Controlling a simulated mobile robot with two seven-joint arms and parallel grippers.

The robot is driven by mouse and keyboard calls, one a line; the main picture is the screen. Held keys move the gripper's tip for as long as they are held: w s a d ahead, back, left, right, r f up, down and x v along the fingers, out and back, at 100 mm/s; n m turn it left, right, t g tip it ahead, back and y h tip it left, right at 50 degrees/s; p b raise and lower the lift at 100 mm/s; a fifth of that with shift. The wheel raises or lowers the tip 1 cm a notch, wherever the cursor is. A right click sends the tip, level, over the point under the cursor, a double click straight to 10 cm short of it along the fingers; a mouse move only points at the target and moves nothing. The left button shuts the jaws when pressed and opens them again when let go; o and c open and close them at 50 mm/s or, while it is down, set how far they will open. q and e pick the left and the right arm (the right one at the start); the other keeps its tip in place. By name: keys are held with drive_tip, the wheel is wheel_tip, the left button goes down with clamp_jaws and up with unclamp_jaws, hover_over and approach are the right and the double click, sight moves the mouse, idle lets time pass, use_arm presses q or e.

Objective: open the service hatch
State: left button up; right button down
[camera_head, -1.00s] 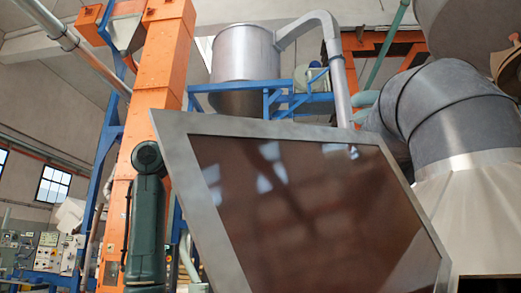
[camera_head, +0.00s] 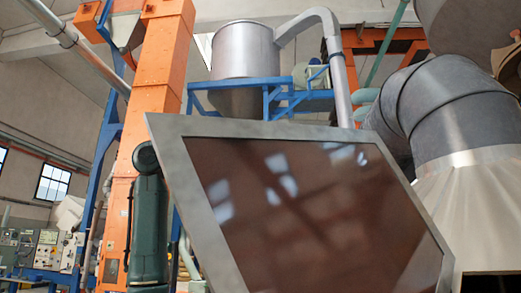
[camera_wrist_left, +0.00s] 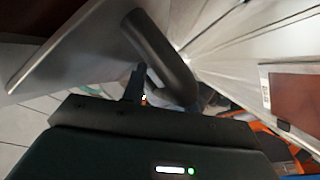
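The service hatch (camera_head: 240,130) is a grey-framed panel with a brown, glossy window. It stands tilted across the lower middle of the head view. My dark green left arm (camera_head: 148,235) rises at its left edge, partly behind the frame. The left gripper is hidden in the head view. In the left wrist view my left gripper (camera_wrist_left: 148,88) has a dark finger close against a dark curved handle (camera_wrist_left: 160,50) on a grey panel. The handle hides the other finger, so I cannot tell whether the grip is closed. My right gripper is not in view.
An orange elevator column (camera_head: 162,70) rises behind my arm. A metal tank (camera_head: 245,50) on a blue frame stands behind the hatch. A large grey duct (camera_head: 455,105) and metal cone stand at the right. Control panels (camera_head: 50,250) are at the far left.

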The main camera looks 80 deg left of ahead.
use_arm(q)
drive_tip(key=shift+o, duration=0.2)
drive_tip(key=shift+s+r, duration=0.1)
drive_tip(key=shift+s, duration=0.05)
drive_tip(key=shift+s, duration=0.25)
drive_tip(key=s+f, duration=0.2)
drive_tip(key=s, duration=1)
drive_tip(key=shift+s+a, duration=0.25)
drive_tip(key=shift+a, duration=0.1)
